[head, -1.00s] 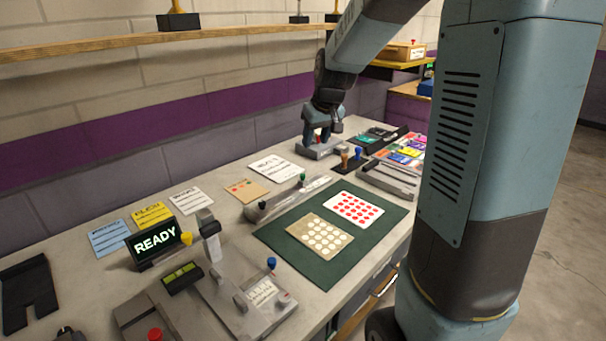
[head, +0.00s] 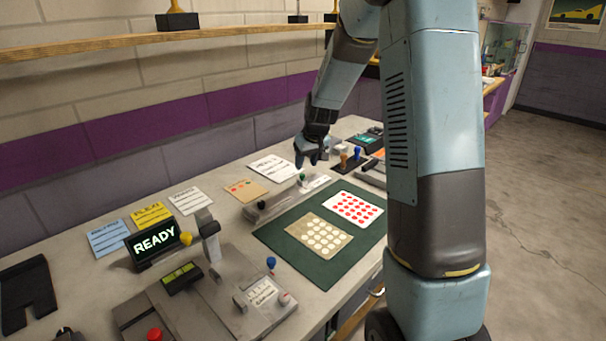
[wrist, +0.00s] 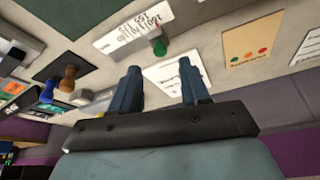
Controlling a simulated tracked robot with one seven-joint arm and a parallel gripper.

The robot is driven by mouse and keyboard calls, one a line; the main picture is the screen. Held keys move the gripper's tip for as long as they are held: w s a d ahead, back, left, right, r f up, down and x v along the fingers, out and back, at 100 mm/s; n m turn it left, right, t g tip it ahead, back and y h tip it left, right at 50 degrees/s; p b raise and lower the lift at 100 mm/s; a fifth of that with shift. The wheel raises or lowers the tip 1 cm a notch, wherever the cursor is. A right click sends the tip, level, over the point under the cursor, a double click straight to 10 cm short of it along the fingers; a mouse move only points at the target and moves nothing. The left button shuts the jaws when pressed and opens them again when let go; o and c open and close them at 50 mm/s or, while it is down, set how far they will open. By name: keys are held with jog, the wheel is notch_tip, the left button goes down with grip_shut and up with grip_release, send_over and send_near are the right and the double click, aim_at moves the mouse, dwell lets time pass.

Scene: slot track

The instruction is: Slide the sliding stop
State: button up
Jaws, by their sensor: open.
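The slot track (head: 278,199) is a long grey rail lying on the bench behind the green mat. A green knob (head: 302,177), which looks like the sliding stop's handle, stands at its far right end. A dark knob (head: 262,204) is near the left end. My gripper (head: 308,160) is above and just behind the green knob, apart from it. In the wrist view my gripper (wrist: 160,74) is open and empty, and the green knob (wrist: 161,46) shows beyond the gap between the fingertips, next to a white label (wrist: 130,28). The rail's right end is partly hidden.
A green mat (head: 287,247) with a dotted beige card and a red-dotted card lies in front of the track. Paper cards (head: 272,166) lie behind it. A READY display (head: 154,240) stands at left.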

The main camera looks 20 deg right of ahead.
aim_at(303, 175)
jog(key=shift+x, duration=3.2)
jog(key=shift+c, duration=0.4)
grip_shut()
